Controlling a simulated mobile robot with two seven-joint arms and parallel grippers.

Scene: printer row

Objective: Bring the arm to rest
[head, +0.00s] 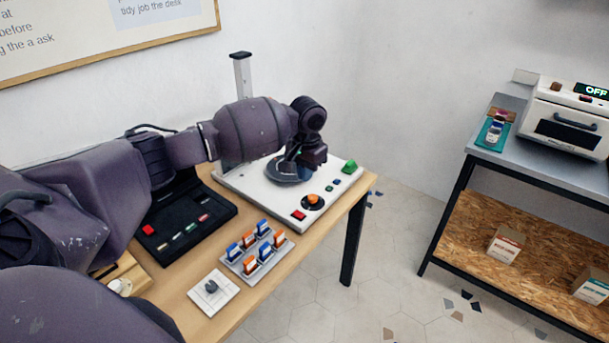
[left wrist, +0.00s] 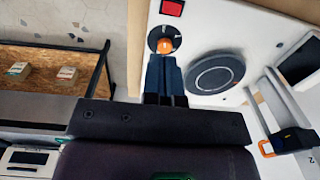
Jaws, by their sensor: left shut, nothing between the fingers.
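My left arm reaches in from the left over the table in the head view. Its left gripper (head: 304,163) hangs over the white panel (head: 238,183), near a dark round plate (head: 287,177). In the left wrist view the left gripper (left wrist: 166,62) has its fingers together with nothing between them. The fingertips appear just beside an orange knob (left wrist: 165,45) on a dark dial; whether they touch it I cannot tell. The knob also shows in the head view (head: 313,199). My right gripper is not in view.
A black panel (head: 215,213), a rack of blue and orange pieces (head: 284,246) and a small white tile (head: 230,295) lie on the wooden table (head: 190,310). A post (head: 242,75) stands behind. A shelf unit (head: 450,180) with an oven-like machine (head: 570,115) stands right, across open floor.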

